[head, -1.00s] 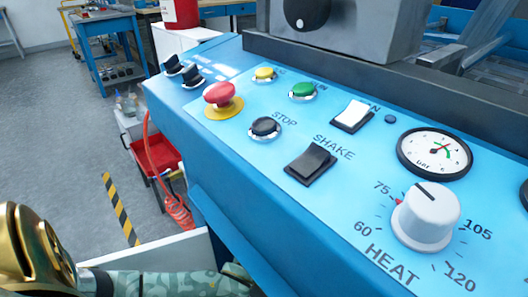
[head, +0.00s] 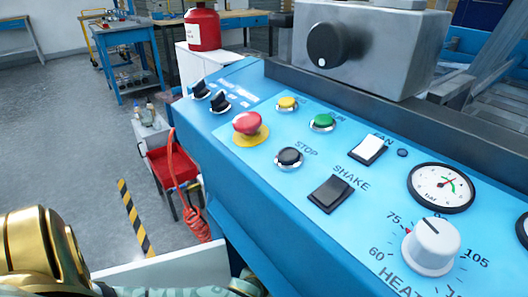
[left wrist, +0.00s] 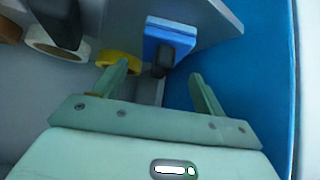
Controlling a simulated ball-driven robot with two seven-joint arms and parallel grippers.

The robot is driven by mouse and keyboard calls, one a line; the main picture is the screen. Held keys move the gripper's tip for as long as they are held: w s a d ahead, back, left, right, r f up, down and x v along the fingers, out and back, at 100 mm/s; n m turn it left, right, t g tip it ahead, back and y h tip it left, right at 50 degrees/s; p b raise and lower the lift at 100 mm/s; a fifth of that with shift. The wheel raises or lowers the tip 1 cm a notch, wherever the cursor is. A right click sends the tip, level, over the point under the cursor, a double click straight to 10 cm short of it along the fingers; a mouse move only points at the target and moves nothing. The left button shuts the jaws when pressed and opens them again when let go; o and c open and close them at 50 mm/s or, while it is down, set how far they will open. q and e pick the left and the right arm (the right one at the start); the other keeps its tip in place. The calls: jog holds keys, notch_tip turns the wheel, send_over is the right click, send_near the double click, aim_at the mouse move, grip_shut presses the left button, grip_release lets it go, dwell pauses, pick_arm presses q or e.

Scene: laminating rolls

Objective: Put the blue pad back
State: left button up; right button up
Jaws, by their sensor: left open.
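The left gripper's fingers do not show in the head view. My right gripper is in neither view.
A yellow ring (left wrist: 119,60) lies close by the left finger, with a white roll (left wrist: 55,46) farther left. A blue wall (left wrist: 240,85) stands right of the gripper. The head view shows the blue control panel (head: 290,190), a red trolley (head: 170,165) and open floor at left.

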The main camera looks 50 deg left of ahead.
pick_arm(q)
jog(key=p+v, duration=0.1)
jog(key=v, duration=0.2)
jog(key=shift+s+p, duration=0.1)
jog(key=shift+p, duration=0.3)
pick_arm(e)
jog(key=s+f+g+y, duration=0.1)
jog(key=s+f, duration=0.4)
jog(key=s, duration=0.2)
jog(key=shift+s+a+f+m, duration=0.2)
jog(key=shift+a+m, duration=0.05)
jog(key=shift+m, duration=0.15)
